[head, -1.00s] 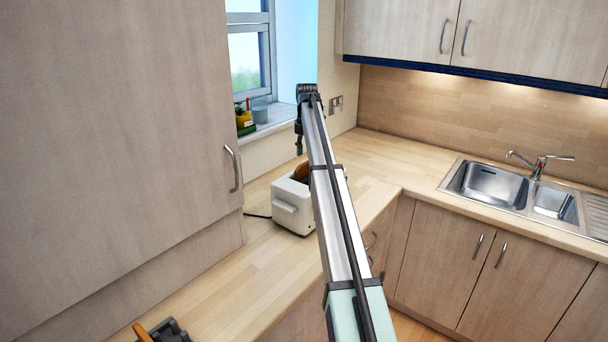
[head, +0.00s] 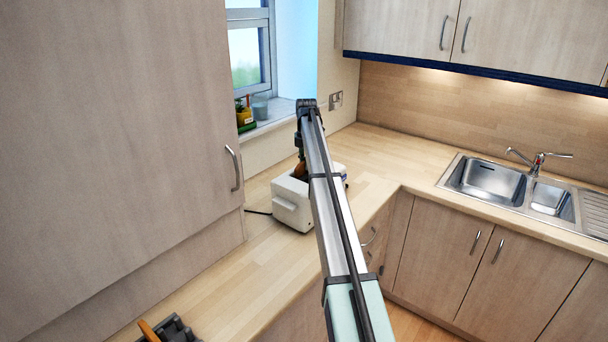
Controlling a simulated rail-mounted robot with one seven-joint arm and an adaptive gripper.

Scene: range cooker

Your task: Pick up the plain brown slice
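A brown slice (head: 299,171) stands upright in the top of the white toaster (head: 291,207) on the counter. Only part of it shows, and I cannot tell whether it is plain. My gripper (head: 300,162) points down from the end of my arm, right at the top of the slice, and overlaps it in the picture. Its fingers are small and dark, so I cannot tell whether they are open, shut or touching the slice. My arm hides the toaster's right part.
A dark holder (head: 178,331) with a brown piece (head: 149,331) in it sits at the bottom left. A tall cupboard (head: 120,150) closes off the left. The counter (head: 240,285) before the toaster is clear. A sink (head: 500,185) is at right.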

